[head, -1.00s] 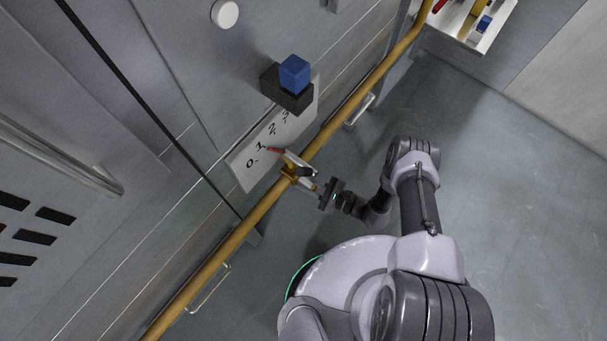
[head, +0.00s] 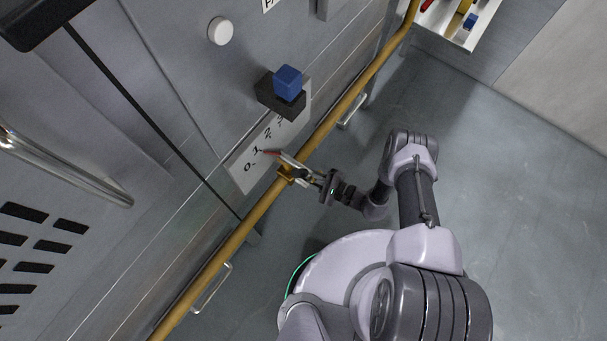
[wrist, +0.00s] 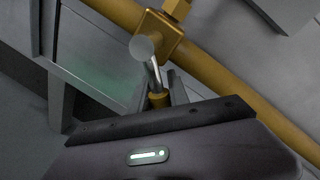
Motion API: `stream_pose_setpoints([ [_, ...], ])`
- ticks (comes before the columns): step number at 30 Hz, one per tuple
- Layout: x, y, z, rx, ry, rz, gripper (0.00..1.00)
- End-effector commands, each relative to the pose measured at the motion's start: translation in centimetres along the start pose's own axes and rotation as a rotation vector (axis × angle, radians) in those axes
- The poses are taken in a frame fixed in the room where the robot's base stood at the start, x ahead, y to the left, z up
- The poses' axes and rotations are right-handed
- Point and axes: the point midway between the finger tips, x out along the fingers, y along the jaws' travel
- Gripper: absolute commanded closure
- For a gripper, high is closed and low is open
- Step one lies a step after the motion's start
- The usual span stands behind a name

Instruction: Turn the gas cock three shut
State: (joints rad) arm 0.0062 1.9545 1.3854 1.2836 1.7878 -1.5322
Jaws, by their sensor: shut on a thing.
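The gas cock is a brass body (head: 286,174) on the yellow gas pipe. A thin red-tipped pointer (head: 270,152) reaches from it over a pale scale plate (head: 250,166) marked 0, 1, 2, 3, with its tip near the 1. My gripper (head: 306,175) is at the cock's floor side, shut on its handle. In the wrist view, the brass body (wrist: 157,36) shows on the pipe, with a round grey knob end (wrist: 143,47) and a thin silver rod running down between my jaws (wrist: 160,92). The jaws partly hide the grip.
The yellow pipe (head: 248,226) runs diagonally along the steel front. A blue block (head: 288,82) on a dark block (head: 270,97) sticks out above the plate. Metal handles (head: 212,288) show below the pipe. The grey floor (head: 500,210) at right is open.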

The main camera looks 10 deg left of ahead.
Motion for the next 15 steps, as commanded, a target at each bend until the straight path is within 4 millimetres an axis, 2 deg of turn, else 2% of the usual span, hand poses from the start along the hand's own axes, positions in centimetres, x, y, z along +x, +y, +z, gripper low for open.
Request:
stream_pose_setpoints([
  [9,-0.01,0.03,0.0,-0.001,0.0,0.0,1.0],
  [10,-0.01,0.03,0.0,-0.001,0.0,0.0,0.76],
  [13,-0.01,0.02,0.0,-0.001,0.0,0.0,0.57],
  [15,-0.01,0.0,0.0,-0.001,0.0,0.0,0.57],
])
